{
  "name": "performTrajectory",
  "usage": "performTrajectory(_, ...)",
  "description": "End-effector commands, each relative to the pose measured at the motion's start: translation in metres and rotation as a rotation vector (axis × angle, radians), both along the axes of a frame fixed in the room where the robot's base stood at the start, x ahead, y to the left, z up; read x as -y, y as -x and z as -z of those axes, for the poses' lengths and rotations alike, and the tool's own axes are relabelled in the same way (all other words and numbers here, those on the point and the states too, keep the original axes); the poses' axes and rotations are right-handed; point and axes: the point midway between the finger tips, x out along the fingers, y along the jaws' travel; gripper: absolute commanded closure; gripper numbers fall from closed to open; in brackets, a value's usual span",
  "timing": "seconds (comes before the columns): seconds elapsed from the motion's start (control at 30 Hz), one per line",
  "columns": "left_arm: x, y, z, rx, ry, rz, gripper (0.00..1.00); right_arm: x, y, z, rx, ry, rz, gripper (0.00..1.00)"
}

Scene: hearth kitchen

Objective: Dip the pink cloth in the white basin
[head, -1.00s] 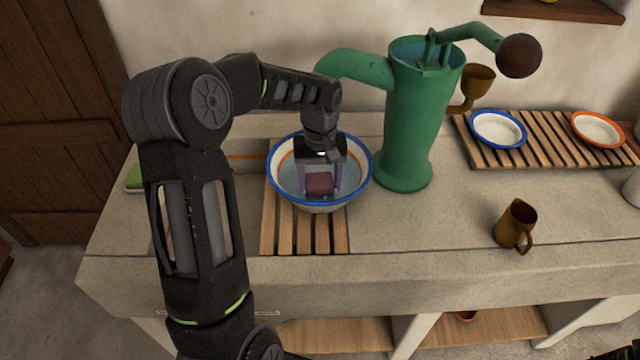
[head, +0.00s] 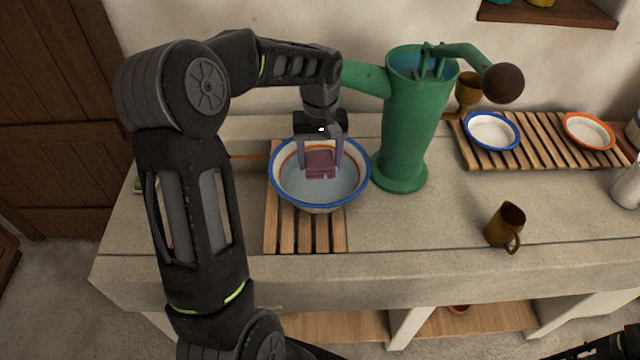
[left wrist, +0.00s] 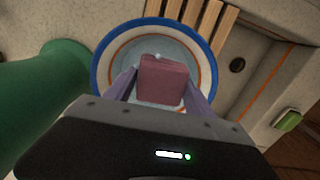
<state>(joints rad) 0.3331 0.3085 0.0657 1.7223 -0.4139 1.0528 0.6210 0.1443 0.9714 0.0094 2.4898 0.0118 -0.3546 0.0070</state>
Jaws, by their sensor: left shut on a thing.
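The pink cloth (head: 320,164) is a folded, dusky pink block. My left gripper (head: 321,168) is shut on it, pointing down over the white basin (head: 318,206). The basin has a blue rim and an orange band, with pale blue-grey water inside. In the left wrist view the cloth (left wrist: 162,80) sits between the two purple-grey fingers, with the basin rim (left wrist: 98,70) around it. The cloth appears just above the water; whether its underside touches is hidden.
The basin stands on a slatted wooden board (head: 305,232). A green pump (head: 405,140) stands close on its right, its spout near my left arm. A brown jug (head: 506,226) is at right. A rack (head: 545,145) holds two dishes. The front counter middle is clear.

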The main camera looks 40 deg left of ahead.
Motion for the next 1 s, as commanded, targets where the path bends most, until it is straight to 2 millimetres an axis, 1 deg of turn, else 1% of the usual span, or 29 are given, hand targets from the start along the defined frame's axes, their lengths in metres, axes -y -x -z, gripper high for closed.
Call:
performTrajectory(0.03, 0.0, 0.0, -0.008, 0.002, -0.001, 0.0, 0.76, 0.0, 0.0, -0.006, -0.001, 0.001, 0.001, 1.0)
performTrajectory(0.23, 0.0, 0.0, -0.02, 0.002, -0.001, -0.001, 0.76, 0.001, 0.001, -0.013, -0.005, 0.003, 0.0, 1.0)
performTrajectory(1.0, 0.0, 0.0, -0.019, 0.001, 0.0, -0.001, 0.76, 0.001, 0.001, -0.012, -0.005, 0.003, 0.0, 1.0)
